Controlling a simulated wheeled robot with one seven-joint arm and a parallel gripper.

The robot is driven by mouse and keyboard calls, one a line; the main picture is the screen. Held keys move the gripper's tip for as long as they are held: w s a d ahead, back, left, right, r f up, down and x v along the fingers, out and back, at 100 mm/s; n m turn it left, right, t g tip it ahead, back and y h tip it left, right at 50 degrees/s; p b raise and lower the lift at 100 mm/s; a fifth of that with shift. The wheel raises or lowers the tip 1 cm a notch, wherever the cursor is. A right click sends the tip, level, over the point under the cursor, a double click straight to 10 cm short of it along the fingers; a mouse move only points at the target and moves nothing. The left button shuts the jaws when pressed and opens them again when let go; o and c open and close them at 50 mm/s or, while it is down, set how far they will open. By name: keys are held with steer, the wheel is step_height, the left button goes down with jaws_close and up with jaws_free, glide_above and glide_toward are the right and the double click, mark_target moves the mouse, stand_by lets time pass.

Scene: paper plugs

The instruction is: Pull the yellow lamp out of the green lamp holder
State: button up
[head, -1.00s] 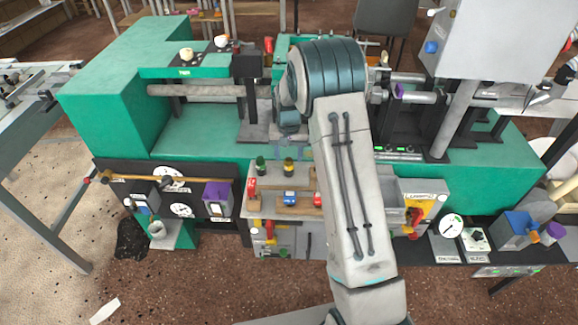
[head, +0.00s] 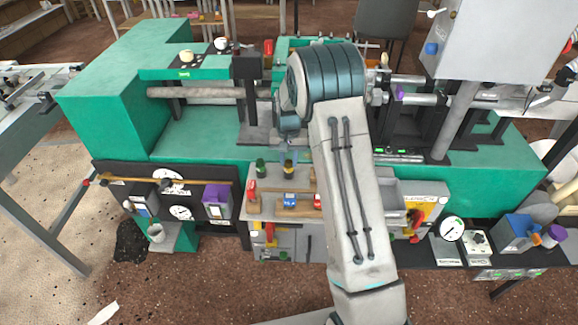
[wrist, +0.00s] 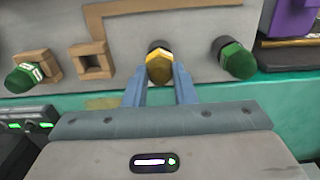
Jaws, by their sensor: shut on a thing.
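The yellow lamp (wrist: 160,68) has a hexagonal cap and sits between my gripper's two blue-grey fingers in the wrist view. A dark collar (wrist: 159,46) shows behind it at the grey panel. My gripper (wrist: 160,84) is shut on the lamp from its near side. In the head view the lamp (head: 288,166) stands upright at the panel's back edge, just below my gripper (head: 289,154), which is small and partly hidden by my arm. A green lamp (wrist: 237,62) is to its right in the wrist view. I cannot tell whether the yellow lamp is still seated.
Another green lamp (wrist: 24,77) with white marks sits in a wooden holder at left, beside an empty square wooden socket (wrist: 90,61). The head view shows red and blue blocks (head: 290,199) on the panel. The green machine bed (head: 200,135) lies behind.

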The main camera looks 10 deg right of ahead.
mark_target(289, 161)
jaws_close()
steer(key=shift+r+p, duration=0.45)
steer(key=shift+r, duration=0.4)
stand_by(0.6)
steer(key=shift+r+p, duration=0.45)
steer(key=shift+r, duration=0.45)
steer(key=shift+r, duration=0.2)
steer(key=shift+r+p, duration=0.85)
steer(key=shift+r, duration=0.5)
